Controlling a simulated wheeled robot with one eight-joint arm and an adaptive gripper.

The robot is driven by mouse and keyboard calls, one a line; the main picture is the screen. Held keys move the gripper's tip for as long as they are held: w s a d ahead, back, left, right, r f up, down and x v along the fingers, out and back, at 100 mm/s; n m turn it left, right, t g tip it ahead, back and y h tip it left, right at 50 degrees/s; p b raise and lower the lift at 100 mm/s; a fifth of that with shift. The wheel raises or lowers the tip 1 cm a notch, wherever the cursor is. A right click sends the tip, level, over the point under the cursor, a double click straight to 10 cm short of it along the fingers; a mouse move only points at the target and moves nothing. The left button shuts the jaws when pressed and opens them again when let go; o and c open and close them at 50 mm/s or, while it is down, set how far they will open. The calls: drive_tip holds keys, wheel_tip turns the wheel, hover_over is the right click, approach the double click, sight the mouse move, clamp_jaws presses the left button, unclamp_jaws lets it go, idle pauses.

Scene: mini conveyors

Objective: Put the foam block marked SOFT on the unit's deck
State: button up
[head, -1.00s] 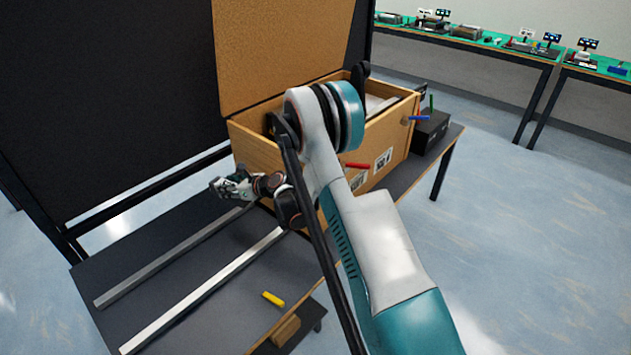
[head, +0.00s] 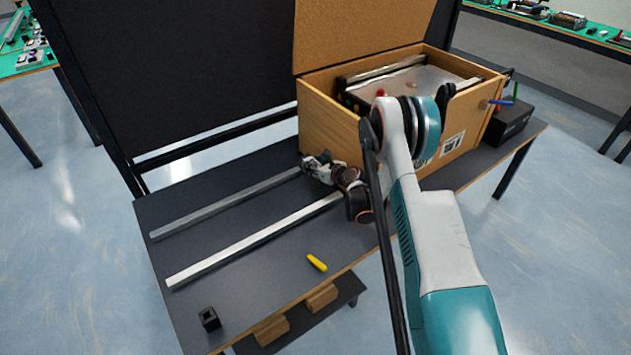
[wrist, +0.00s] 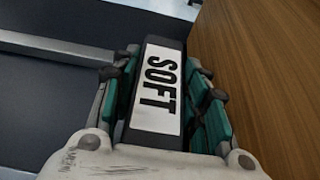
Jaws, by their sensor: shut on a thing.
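The foam block (wrist: 158,92) is dark with a white label that reads SOFT. It sits between the green-backed fingers of my gripper (wrist: 165,84), which is shut on it. In the head view my gripper (head: 316,160) is low over the table, beside the lower left part of the wooden crate; the block cannot be made out there. A unit with a flat light-grey top (head: 415,82) and dark sides lies inside the open crate, partly hidden by my arm. Whether that top is the deck named in the task I cannot tell.
The wooden crate (head: 328,112) has a raised lid; its wall is close on the right in the wrist view. Two metal rails (head: 245,246) (head: 228,203) lie on the dark table. A yellow piece (head: 317,262) and small black holder (head: 209,319) are near the front.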

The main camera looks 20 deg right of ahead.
drive_tip(key=shift+f+b, duration=0.9)
drive_tip(key=shift+f, duration=2)
drive_tip(key=shift+f, duration=0.15)
drive_tip(key=o, duration=1.1)
drive_tip(key=shift+c, duration=0.2)
drive_tip(key=shift+r, duration=0.2)
